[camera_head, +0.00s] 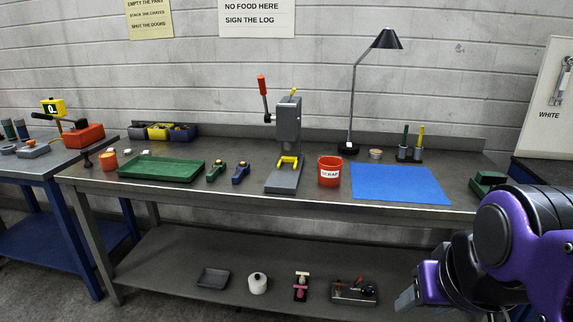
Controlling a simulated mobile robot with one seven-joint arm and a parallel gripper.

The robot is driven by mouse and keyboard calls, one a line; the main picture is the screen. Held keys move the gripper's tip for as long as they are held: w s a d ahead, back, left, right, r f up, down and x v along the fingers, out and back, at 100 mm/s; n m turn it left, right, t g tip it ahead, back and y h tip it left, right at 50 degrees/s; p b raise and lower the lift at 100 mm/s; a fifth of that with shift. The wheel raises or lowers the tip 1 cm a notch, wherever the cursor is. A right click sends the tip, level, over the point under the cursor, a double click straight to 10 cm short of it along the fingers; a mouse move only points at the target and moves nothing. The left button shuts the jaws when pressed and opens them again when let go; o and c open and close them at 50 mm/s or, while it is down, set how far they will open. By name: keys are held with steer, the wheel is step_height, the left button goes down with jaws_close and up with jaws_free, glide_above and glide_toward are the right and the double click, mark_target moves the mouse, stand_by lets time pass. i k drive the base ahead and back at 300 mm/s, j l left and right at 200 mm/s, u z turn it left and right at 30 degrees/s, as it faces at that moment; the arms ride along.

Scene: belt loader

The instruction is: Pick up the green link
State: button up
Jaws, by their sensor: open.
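A small green piece with a yellow part (215,172) lies on the grey metal workbench (130,190), between the green tray and a similar blue piece (240,173). It looks most like the green link, but it is too small to be certain. My gripper (408,298) is at the lower right, in front of the bench and below its top, far from the green piece. It is open; its fingers are only partly visible. No link shows in it.
A green tray (162,169), a grey press (284,150), a red scrap bucket (330,171), a blue mat (399,184) and a black lamp (387,40) are on the bench. A dark green object (487,182) sits at the right end. The lower shelf (180,255) holds several items.

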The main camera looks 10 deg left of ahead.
mark_target(214, 172)
steer(key=i+j, duration=0.15)
steer(key=j, duration=0.25)
steer(key=i+j+u, duration=0.1)
steer(key=j, duration=0.35)
steer(key=i+j, duration=0.25)
steer(key=j, duration=0.15)
steer(key=i+j, duration=0.15)
steer(key=j, duration=0.25)
steer(key=i+j+u, duration=0.1)
steer(key=j, duration=0.3)
steer(key=i+j, duration=0.5)
steer(key=j, duration=0.25)
steer(key=i+j+u, duration=0.1)
steer(key=j, duration=0.3)
steer(key=i, duration=0.05)
